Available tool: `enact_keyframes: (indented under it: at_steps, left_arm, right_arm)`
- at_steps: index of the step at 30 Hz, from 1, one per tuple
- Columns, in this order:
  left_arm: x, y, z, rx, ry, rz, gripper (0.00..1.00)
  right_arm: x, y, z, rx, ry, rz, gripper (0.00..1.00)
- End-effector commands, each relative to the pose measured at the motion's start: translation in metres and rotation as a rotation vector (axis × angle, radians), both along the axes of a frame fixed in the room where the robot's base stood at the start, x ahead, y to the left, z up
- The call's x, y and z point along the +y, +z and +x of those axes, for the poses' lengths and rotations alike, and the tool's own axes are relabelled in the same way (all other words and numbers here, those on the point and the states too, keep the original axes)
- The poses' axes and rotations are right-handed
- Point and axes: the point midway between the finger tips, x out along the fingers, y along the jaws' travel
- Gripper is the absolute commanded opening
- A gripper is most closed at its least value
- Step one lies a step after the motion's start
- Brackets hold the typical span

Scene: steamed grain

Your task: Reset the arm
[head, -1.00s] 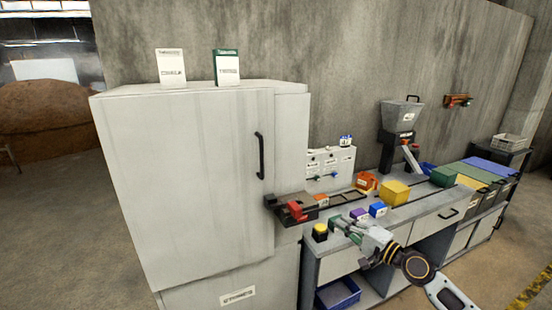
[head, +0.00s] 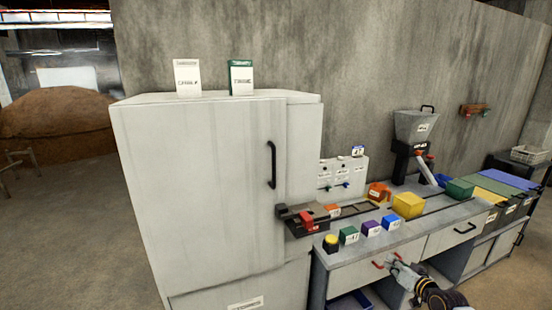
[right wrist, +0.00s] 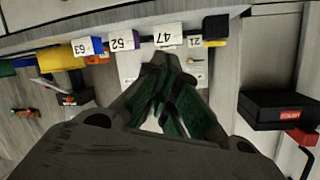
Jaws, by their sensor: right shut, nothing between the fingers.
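My right gripper (head: 393,262) is low at the front of the workbench in the head view, in front of the drawer fronts. It is shut with nothing in it. In the right wrist view its dark green fingers (right wrist: 168,72) meet near the middle. They appear just below a row of numbered blocks and are apart from them as far as I can tell. Most of my right arm is cut off at the bottom edge of the head view. My left gripper is not in view.
The workbench holds yellow (head: 331,244), green (head: 349,235), purple (head: 371,228) and blue (head: 391,222) blocks near its front edge. A grey hopper machine (head: 416,128) stands at the back. A tall white cabinet (head: 200,190) stands left. Open floor lies in front.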

Motion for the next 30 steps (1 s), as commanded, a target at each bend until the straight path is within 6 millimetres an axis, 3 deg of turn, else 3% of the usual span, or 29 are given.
enact_keyframes:
  at_steps: [8,15,23,30]
  left_arm:
    - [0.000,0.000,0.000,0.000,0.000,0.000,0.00]
    - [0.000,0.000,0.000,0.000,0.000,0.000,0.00]
    - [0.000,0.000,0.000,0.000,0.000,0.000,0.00]
    - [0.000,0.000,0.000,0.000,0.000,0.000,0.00]
  right_arm:
    - [-0.068,-0.103,-0.018,0.111,-0.060,-0.301,0.00]
    - [-0.107,-0.198,-0.060,0.247,-0.065,-0.505,0.00]
    - [-0.125,-0.298,-0.126,0.412,-0.031,-0.655,0.00]
    - [-0.121,-0.380,-0.200,0.563,0.022,-0.733,0.00]
